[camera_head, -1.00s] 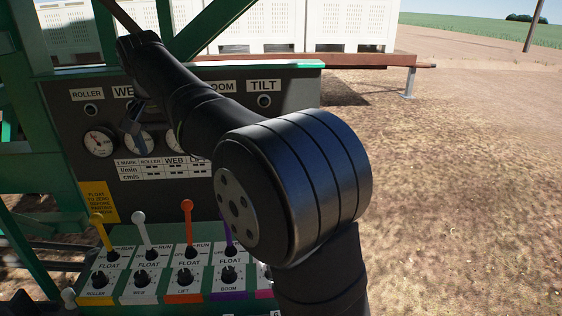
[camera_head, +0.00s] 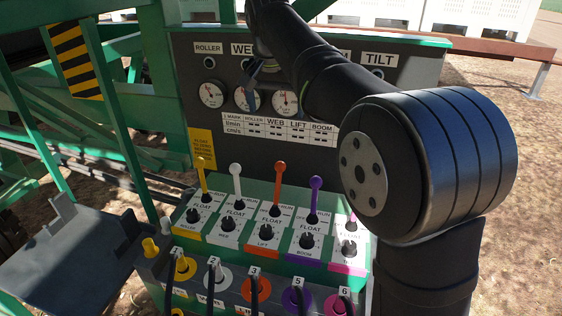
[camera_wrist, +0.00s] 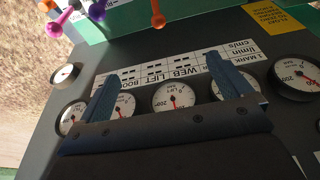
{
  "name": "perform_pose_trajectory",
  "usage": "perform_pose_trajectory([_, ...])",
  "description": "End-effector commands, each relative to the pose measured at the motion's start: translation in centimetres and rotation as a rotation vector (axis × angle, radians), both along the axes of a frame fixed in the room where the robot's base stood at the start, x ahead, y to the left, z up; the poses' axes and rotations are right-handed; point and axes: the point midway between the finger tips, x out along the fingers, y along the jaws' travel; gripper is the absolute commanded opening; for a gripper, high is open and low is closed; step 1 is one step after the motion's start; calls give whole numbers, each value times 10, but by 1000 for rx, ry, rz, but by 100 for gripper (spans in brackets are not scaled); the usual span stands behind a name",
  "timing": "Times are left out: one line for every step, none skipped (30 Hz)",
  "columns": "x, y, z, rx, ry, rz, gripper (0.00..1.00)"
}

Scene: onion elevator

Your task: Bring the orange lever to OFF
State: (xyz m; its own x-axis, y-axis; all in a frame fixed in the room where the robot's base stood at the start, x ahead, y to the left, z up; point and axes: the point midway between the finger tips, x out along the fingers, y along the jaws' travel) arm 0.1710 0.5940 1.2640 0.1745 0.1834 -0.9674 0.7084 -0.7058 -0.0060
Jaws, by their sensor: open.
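The orange lever (camera_head: 280,168) stands up from the LIFT plate in the middle of the lever row, between a white and a purple lever. Its round knob is on top; the small OFF and RUN lettering is too small to read clearly. In the wrist view the orange lever (camera_wrist: 158,18) shows at the top edge, upside down. My gripper (camera_wrist: 160,68) is open and empty, its two blue fingers in front of the gauge panel. In the head view my gripper (camera_head: 254,78) hangs near the WEB gauge, above and behind the levers, touching no lever.
A yellow lever (camera_head: 201,165), white lever (camera_head: 236,170) and purple lever (camera_head: 316,185) stand close beside it. Black knobs and coloured hose ports (camera_head: 257,290) lie in front. The gauge panel (camera_head: 225,150) rises behind. My arm hides part of the right side.

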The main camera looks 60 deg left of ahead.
Motion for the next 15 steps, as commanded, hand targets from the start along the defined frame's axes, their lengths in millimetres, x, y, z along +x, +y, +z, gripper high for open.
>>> perform_pose_trajectory([-1, -1, -1, 1, -3, 6, 84])
perform_pose_trajectory([-1, -2, -1, 3, -7, 14, 78])
perform_pose_trajectory([-3, -4, -3, 7, -16, 30, 71])
perform_pose_trajectory([-4, -5, -5, 11, -27, 48, 65])
perform_pose_trajectory([-6, -8, -7, 15, -39, 70, 59])
perform_pose_trajectory([-9, -11, -11, 22, -57, 101, 52])
perform_pose_trajectory([-11, -13, -13, 27, -70, 125, 52])
perform_pose_trajectory([-13, -15, -16, 33, -84, 149, 52])
perform_pose_trajectory([-14, -18, -19, 39, -101, 178, 52])
perform_pose_trajectory([-16, -20, -21, 44, -113, 199, 52])
perform_pose_trajectory([-17, -22, -24, 46, -123, 217, 52])
perform_pose_trajectory([-18, -24, -26, 51, -134, 237, 52])
perform_pose_trajectory([-19, -25, -27, 53, -140, 248, 52])
perform_pose_trajectory([-19, -25, -29, 54, -146, 256, 52])
perform_pose_trajectory([-19, -26, -32, 55, -150, 264, 52])
